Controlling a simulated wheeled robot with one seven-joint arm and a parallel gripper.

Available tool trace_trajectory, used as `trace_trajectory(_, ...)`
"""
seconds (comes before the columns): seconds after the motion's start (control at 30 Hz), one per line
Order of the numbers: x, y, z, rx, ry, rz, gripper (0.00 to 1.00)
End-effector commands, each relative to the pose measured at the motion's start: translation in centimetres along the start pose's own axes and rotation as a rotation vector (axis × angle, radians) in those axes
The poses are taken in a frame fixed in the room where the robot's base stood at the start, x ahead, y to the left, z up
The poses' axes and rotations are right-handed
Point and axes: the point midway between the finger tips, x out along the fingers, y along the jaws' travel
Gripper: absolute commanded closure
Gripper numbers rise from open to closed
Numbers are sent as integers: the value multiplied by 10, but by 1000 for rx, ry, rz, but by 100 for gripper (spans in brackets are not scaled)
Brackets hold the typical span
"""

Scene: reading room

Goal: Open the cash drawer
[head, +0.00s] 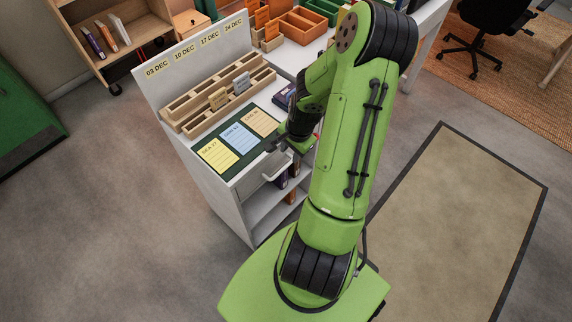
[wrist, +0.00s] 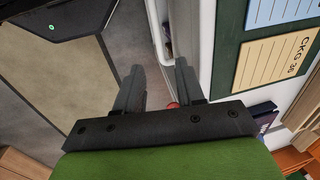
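The cash drawer (head: 258,185) is a pale grey front under the top of the white desk, at its near right end. Its light handle (head: 277,170) sticks out from the front. I cannot tell whether the drawer is fully shut. My gripper (head: 273,147) is close to the handle, near the desk's edge. In the wrist view my gripper (wrist: 159,68) has its two dark fingers apart, with a gap between them. The white handle bar (wrist: 157,32) shows beyond the fingertips, roughly in line with the gap. No contact is visible.
The white desk (head: 188,148) carries a dark green mat with several cards (head: 240,137) and wooden racks (head: 215,100). Open shelves with books (head: 281,180) lie below the drawer. A wooden shelf cart (head: 140,62) stands behind. A beige rug (head: 465,210) lies right.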

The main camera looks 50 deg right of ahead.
Motion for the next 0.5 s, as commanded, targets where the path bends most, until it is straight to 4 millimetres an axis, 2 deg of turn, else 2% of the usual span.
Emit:
trace_trajectory(0.03,18,1,1,0,-5,0,62)
trace_trajectory(0.2,56,0,1,-1,-4,0,62)
trace_trajectory(0.33,73,0,0,-1,-1,-1,62)
trace_trajectory(0.5,77,0,0,-1,1,0,62)
